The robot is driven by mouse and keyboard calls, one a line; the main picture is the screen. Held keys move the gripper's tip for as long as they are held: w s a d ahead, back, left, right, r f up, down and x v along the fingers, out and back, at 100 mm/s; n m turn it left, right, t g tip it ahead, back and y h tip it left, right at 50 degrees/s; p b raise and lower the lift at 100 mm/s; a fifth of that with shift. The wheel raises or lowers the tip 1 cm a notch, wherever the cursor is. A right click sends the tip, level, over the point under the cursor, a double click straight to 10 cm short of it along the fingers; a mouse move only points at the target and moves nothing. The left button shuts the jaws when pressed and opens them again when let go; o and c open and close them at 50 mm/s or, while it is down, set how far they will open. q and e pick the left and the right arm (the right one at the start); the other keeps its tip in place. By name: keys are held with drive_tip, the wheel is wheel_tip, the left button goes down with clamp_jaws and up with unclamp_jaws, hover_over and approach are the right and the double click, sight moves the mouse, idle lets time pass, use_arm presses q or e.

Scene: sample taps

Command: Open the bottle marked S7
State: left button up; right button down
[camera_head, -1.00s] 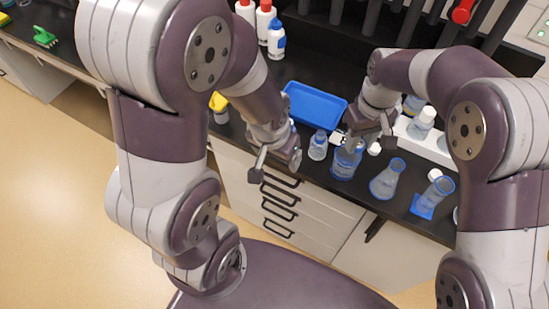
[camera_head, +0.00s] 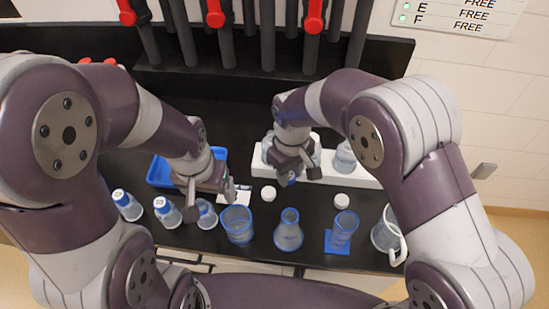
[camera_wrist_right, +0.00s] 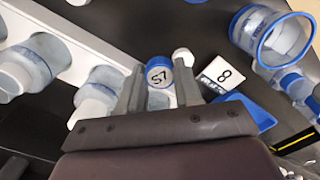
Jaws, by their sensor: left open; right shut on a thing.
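The bottle marked S7 (camera_wrist_right: 159,75) shows in the right wrist view, with a blue rim and a pale top bearing "S7". My right gripper (camera_wrist_right: 159,92) is shut on it, one finger on each side. In the head view this right gripper (camera_head: 293,176) is at the left part of the white rack and mostly hides the bottle; I cannot tell whether it stands in the rack or is lifted. My left gripper (camera_head: 210,198) is open and empty, above the bench by the small bottles, to the left of the right gripper.
A white rack (camera_head: 366,180) holds a bottle (camera_head: 344,157). Loose white caps (camera_head: 268,193) (camera_head: 341,201) lie before it. Along the front edge stand a beaker (camera_head: 237,226), flask (camera_head: 288,232), cylinder (camera_head: 343,229), jug (camera_head: 388,236) and small bottles (camera_head: 127,205). A blue tray (camera_head: 160,172) lies behind the left gripper.

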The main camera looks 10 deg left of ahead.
drive_tip(key=p, duration=0.1)
hover_over(285, 201)
drive_tip(key=f, duration=0.4)
drive_tip(key=shift+s+a+f, duration=0.15)
drive_tip(key=shift+s+f, duration=0.1)
drive_tip(key=f, duration=0.4)
drive_tip(key=shift+w+d+f+p, duration=0.1)
drive_tip(key=shift+w+d+p, duration=0.15)
drive_tip(key=shift+w+p, duration=0.1)
drive_tip(key=shift+w+f, duration=0.15)
drive_tip(key=shift+f, duration=0.15)
drive_tip(key=shift+s+a+r, duration=0.1)
drive_tip(key=shift+s, duration=0.25)
drive_tip(key=c, duration=1.1)
unclamp_jaws()
drive_tip(key=o, duration=0.3)
drive_tip(key=shift+f, duration=0.2)
use_arm(q)
drive_tip(key=shift+s+a+r, duration=0.2)
drive_tip(key=shift+s+r, duration=0.55)
drive_tip(key=shift+r, duration=0.2)
